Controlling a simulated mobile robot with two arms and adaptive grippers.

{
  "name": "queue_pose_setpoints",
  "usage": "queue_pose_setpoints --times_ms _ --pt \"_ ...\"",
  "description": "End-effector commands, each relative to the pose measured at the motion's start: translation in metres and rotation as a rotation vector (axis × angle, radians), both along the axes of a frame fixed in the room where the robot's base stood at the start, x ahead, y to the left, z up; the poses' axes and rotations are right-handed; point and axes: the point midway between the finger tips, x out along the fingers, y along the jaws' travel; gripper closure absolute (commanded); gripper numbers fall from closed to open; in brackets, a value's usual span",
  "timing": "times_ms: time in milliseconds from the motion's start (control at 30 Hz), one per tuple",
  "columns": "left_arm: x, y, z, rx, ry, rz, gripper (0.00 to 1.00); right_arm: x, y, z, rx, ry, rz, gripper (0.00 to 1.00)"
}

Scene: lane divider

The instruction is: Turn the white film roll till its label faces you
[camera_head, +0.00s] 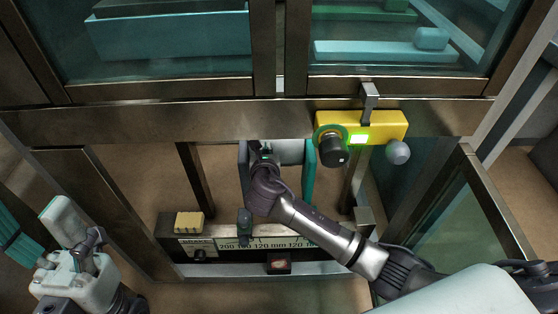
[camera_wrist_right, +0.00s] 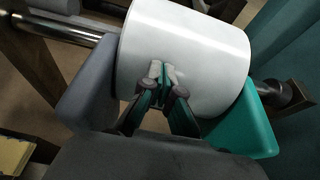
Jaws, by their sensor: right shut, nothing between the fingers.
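The white film roll (camera_wrist_right: 190,40) sits on a metal bar between a grey side piece (camera_wrist_right: 92,105) and a teal side piece (camera_wrist_right: 243,122). Its visible surface is plain white; no label shows on it. In the head view the roll (camera_head: 290,151) is partly hidden by my right gripper (camera_head: 265,152). The right gripper is shut and empty. In the right wrist view its fingertips (camera_wrist_right: 164,72) are against or just in front of the roll; I cannot tell if they touch. My left gripper (camera_head: 88,245) is at the lower left, well away from the roll.
A yellow box (camera_head: 390,125) with a green light and black knob (camera_head: 333,150) is on the beam right of the roll. Below is a scale strip (camera_head: 265,243) with a slider and a yellow block (camera_head: 188,222). Metal posts flank the opening.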

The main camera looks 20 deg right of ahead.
Motion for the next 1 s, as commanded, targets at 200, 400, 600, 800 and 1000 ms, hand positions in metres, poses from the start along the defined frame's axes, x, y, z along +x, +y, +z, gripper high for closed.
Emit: queue_pose_setpoints --times_ms 200,400,600,800,1000 --pt "0.000 0.000 -0.003 -0.001 0.008 0.000 0.36 0.002 -0.004 -0.002 -0.003 0.002 -0.005 1.00" --pt "0.000 0.000 0.001 -0.004 0.003 0.001 0.36 0.002 -0.005 -0.001 -0.005 0.003 -0.007 1.00" --pt "-0.002 0.001 0.011 -0.007 -0.004 0.001 0.36 0.006 -0.006 0.004 -0.004 0.002 -0.008 1.00" --pt "-0.005 0.002 0.018 -0.011 -0.006 0.002 0.36 0.009 -0.008 0.007 -0.004 0.005 -0.009 1.00" --pt "-0.005 0.002 0.013 -0.012 0.012 0.001 0.36 0.009 -0.008 0.005 -0.003 0.007 -0.009 1.00"
